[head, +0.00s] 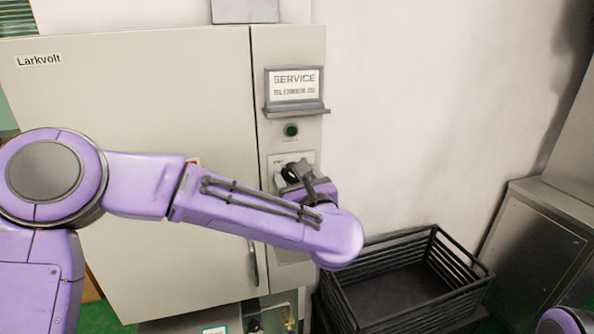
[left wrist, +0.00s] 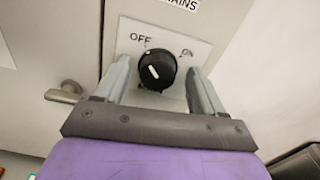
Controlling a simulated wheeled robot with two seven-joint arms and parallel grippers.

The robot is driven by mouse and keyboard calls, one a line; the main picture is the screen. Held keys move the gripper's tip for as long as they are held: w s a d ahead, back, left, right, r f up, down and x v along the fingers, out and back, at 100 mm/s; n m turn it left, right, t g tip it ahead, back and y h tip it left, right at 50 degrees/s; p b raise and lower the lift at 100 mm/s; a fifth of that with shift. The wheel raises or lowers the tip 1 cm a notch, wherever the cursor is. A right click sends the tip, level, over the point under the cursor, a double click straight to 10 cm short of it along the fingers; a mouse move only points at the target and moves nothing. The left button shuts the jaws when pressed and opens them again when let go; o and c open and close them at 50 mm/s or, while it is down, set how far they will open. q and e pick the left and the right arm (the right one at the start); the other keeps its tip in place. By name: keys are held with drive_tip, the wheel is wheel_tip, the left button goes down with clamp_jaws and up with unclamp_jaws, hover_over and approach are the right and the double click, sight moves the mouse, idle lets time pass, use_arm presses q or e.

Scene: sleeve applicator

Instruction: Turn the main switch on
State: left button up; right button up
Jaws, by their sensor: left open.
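The main switch is a black rotary knob (left wrist: 157,70) with a white pointer line, on a white plate (left wrist: 130,28) marked OFF at upper left and ON at upper right. The pointer leans up and left, toward OFF. My left gripper (left wrist: 161,84) is open, with one finger on each side of the knob; I cannot tell whether either finger touches it. In the head view the left gripper (head: 298,178) is at the switch plate on the cabinet's right-hand panel and partly hides it. My right gripper is not in view.
The pale Larkvolt cabinet (head: 150,75) has a SERVICE sign (head: 295,84) on a small ledge and a dark green button (head: 291,130) above the switch. A door handle (left wrist: 65,92) is left of the gripper. A black slatted crate (head: 465,290) stands at lower right.

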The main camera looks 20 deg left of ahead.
use_arm(q)
drive_tip(key=shift+s+r, duration=0.1)
drive_tip(key=shift+s, duration=0.05)
drive_tip(key=c, duration=1.1)
drive_tip(key=shift+o, duration=0.2)
